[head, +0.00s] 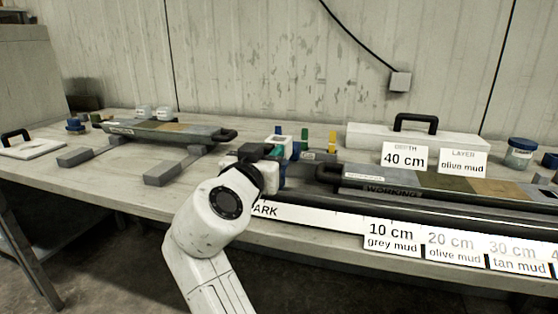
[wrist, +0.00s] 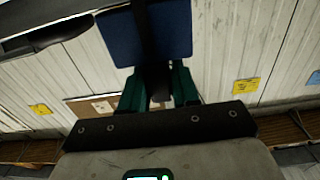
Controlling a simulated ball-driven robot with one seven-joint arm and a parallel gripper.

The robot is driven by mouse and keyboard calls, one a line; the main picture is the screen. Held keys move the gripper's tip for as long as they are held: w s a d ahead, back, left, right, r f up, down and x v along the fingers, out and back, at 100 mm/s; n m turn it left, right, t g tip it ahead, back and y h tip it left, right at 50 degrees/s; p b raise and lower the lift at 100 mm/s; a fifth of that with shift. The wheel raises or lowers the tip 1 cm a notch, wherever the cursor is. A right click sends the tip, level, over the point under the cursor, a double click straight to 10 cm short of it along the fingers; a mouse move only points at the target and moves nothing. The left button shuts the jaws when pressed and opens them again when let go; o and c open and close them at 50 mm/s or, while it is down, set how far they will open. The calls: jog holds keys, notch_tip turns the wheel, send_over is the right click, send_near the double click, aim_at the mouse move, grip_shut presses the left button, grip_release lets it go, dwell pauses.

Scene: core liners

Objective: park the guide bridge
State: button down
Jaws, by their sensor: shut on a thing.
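My gripper (head: 274,152) is at the left end of the long rail, beside the word PARK on the white strip (head: 300,215). In the wrist view its green fingers (wrist: 158,88) are shut on a dark upright piece below a blue panel (wrist: 172,30). I take this to be the guide bridge, a white and blue block (head: 281,172) partly hidden behind my wrist in the head view. Whether it rests on the rail or is held just above it, I cannot tell.
Right of my gripper lies a long core liner (head: 430,185) with a black handle. Distance cards such as 10 cm (head: 391,236) line the front edge. Another core (head: 165,130) rests on grey supports at left. Coloured pegs (head: 304,138) stand behind my gripper.

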jog(key=shift+a, duration=0.2)
jog(key=c, duration=0.9)
grip_release()
jog(key=shift+w+a, duration=0.15)
jog(key=p+v, duration=0.1)
jog(key=v, duration=1)
